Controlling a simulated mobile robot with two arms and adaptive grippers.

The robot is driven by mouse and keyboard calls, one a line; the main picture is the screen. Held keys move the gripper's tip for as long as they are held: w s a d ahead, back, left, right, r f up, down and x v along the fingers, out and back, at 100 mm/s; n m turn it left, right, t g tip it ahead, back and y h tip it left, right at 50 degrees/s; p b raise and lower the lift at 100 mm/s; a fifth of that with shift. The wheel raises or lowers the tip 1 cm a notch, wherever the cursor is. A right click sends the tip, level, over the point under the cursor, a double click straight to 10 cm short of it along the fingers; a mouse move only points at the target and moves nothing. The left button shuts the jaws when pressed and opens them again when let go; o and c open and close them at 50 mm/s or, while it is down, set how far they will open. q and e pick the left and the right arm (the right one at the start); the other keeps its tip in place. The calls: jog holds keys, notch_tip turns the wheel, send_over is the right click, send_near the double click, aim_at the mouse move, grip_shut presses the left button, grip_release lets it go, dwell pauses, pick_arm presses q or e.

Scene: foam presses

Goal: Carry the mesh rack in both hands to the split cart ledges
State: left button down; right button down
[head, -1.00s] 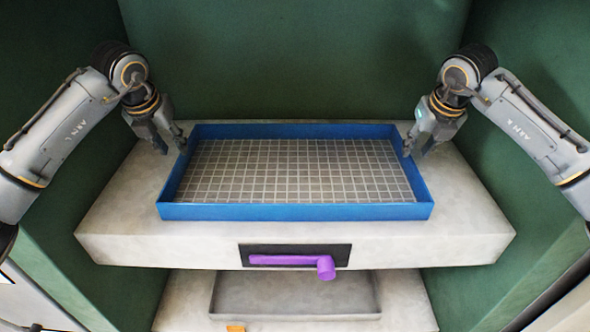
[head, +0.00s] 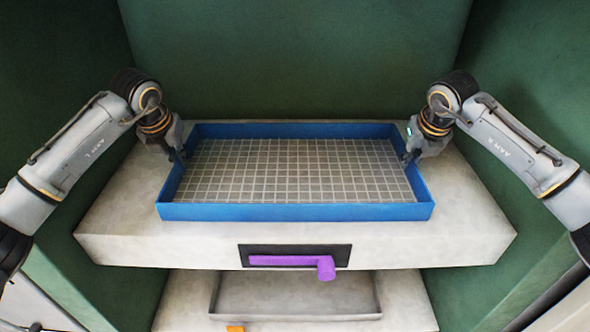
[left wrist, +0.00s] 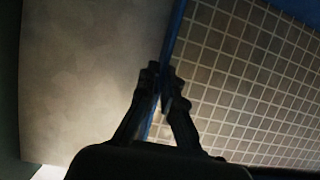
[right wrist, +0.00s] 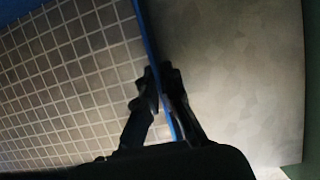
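The mesh rack (head: 295,212) is a blue rectangular tray with a gridded floor, lying level on a pale slab. My left gripper (head: 181,156) is at its left end wall, with one finger on each side of the wall. In the left wrist view the fingers are close together on the blue wall (left wrist: 177,28). My right gripper (head: 408,157) is at the right end wall in the same way; the right wrist view shows its fingers close on that wall (right wrist: 143,22). I see no split cart ledges.
The pale slab (head: 120,225) has free room left and right of the rack. A purple handle (head: 290,261) sits in a dark recess in its front. Green walls enclose the back and sides.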

pick_arm(q)
jog(key=shift+r, duration=0.25)
pick_arm(e)
jog(key=shift+w+r, duration=0.1)
jog(key=shift+r, duration=0.15)
